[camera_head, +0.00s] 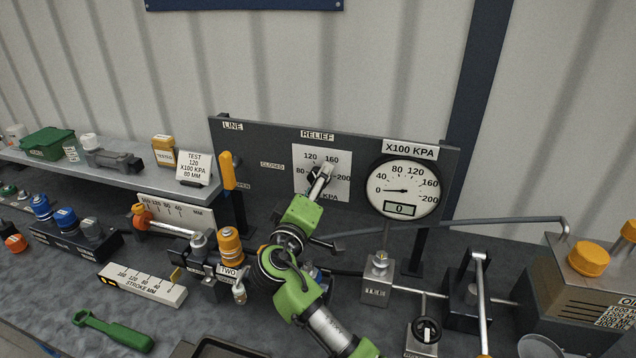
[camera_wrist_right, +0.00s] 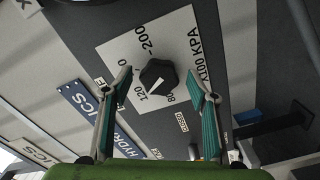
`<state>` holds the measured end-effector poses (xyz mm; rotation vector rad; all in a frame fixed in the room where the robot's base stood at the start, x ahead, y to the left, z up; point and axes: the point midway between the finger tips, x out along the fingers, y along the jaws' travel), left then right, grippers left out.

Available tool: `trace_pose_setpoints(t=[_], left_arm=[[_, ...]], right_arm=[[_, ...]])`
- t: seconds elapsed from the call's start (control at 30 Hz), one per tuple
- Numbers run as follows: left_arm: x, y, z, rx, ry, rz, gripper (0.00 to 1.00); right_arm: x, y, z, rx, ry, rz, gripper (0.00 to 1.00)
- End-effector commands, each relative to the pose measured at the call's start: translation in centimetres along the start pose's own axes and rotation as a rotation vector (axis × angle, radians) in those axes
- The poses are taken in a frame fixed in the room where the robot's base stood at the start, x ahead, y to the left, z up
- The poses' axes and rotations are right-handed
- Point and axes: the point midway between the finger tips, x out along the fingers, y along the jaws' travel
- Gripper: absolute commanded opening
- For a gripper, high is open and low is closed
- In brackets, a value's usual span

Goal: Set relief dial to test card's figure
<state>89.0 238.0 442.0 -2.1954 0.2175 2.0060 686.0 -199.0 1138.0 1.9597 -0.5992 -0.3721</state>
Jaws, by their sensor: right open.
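The relief dial's black knob (camera_wrist_right: 158,78) sits on a white scale plate (camera_head: 338,160) marked 80, 120, 160 and 200. In the right wrist view its white pointer mark lies between 80 and 120. My right gripper (camera_head: 319,178) is in front of the dial; its open fingers (camera_wrist_right: 160,80) stand either side of the knob, with gaps. Whether the tips reach the knob's depth is unclear. My left gripper is out of view.
A yellow line handle (camera_head: 228,170) stands left of the dial on the dark panel (camera_head: 262,144). Below are an orange-capped valve block (camera_head: 230,245), a stroke scale (camera_head: 143,284) and a green wrench (camera_head: 112,331). A grey pipe runs right of my arm.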

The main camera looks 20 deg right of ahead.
Motion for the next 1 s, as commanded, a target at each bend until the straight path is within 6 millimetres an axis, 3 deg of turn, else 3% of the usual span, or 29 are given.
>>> trace_pose_setpoints(t=[0.3, 0.5, 0.7, 1.0], left_arm=[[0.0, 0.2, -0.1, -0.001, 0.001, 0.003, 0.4], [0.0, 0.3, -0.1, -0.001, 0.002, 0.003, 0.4], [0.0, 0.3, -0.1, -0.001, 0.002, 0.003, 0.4], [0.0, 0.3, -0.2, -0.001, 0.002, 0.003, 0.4]], right_arm=[[-6.5, -0.2, 0.0, 0.002, 0.001, -0.005, 0.53], [-9.8, -0.1, 0.0, 0.0, 0.0, -0.003, 0.53], [-11.1, 0.0, 0.0, 0.001, 0.0, -0.001, 0.53], [-11.2, 0.0, 0.0, 0.0, 0.0, 0.0, 0.53]])
